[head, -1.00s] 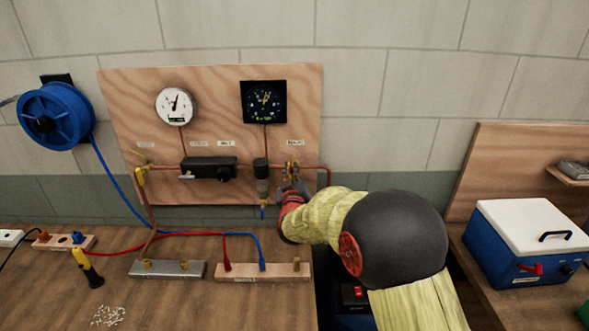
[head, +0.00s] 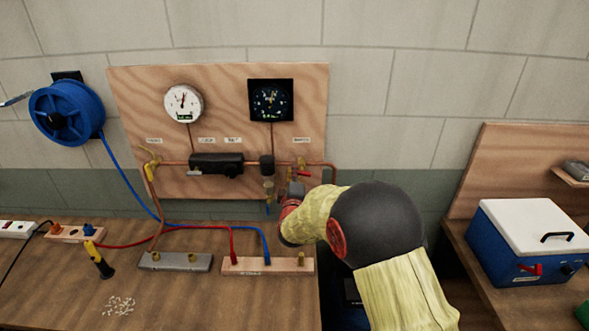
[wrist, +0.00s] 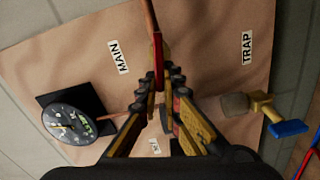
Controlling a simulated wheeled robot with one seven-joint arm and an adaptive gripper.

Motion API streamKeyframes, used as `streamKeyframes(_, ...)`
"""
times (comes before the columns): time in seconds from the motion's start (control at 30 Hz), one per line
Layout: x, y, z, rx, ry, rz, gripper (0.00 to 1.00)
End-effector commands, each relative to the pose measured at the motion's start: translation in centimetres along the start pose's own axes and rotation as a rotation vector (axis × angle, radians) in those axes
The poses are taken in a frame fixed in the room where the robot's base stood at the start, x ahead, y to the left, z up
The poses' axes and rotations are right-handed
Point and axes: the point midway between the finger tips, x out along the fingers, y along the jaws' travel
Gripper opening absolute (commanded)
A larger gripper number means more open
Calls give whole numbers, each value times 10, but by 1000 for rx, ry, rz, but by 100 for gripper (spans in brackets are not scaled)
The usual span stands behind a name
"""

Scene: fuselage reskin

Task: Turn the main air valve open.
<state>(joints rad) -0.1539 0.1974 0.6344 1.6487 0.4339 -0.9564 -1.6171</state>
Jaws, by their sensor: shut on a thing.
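The main air valve (head: 301,163) is a small brass valve on the copper pipe at the right of the wooden board. Its red lever (head: 305,174) lies about level, close along the pipe. In the wrist view the red lever (wrist: 157,62) stands between the fingertips, roughly in line with the pipe, beside the MAIN label (wrist: 118,56). My gripper (wrist: 162,84) is shut on the lever. In the head view my gripper (head: 297,188) is just below the valve, its fingers partly hidden by my wrist.
A trap drain with a blue lever (wrist: 290,128) is close to the gripper in the wrist view. A black dial (head: 271,101) and white gauge (head: 184,103) hang above the pipe.

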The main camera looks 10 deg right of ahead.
Motion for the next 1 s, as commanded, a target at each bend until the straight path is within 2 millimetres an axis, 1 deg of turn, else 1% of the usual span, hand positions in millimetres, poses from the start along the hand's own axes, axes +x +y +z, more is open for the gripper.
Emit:
streamKeyframes(0.2,0,-4,0,-129,1,-2,0)
streamKeyframes(0.4,0,-6,0,-200,1,-1,0)
streamKeyframes(0.6,0,-8,0,-229,1,-2,0)
streamKeyframes(0.97,0,-8,0,-232,2,-3,0)
streamKeyframes(1.0,0,-8,0,-232,2,-3,7)
